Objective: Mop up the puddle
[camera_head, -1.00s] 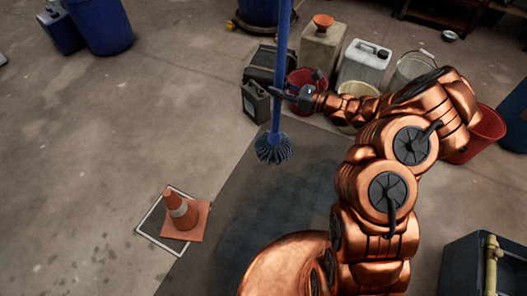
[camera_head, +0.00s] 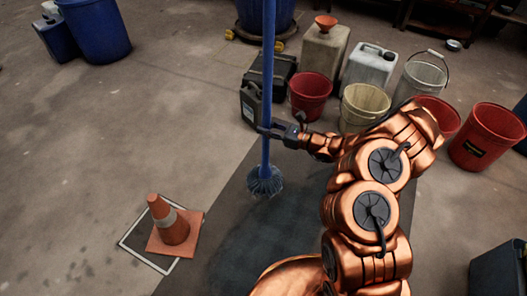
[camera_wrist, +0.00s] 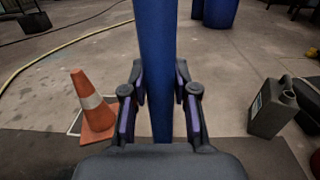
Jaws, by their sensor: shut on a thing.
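My gripper (camera_head: 272,131) is shut on the blue handle of the mop (camera_head: 268,75), which stands close to upright. In the wrist view the blue handle (camera_wrist: 156,60) runs between the two fingers of my gripper (camera_wrist: 160,100). The mop's grey-blue strand head (camera_head: 264,181) hangs at or just above the dark mat; I cannot tell if it touches. A darker, wet-looking patch (camera_head: 262,245) on the mat, below the mop head, looks like the puddle; its edges are unclear and my arm hides part of that area.
An orange cone (camera_head: 170,222) stands in a white floor square left of the mat; it shows in the wrist view (camera_wrist: 92,105). Jerrycans (camera_head: 368,65) and buckets (camera_head: 310,92) crowd behind and right of the mop. A dark can (camera_head: 250,104) is close behind the handle.

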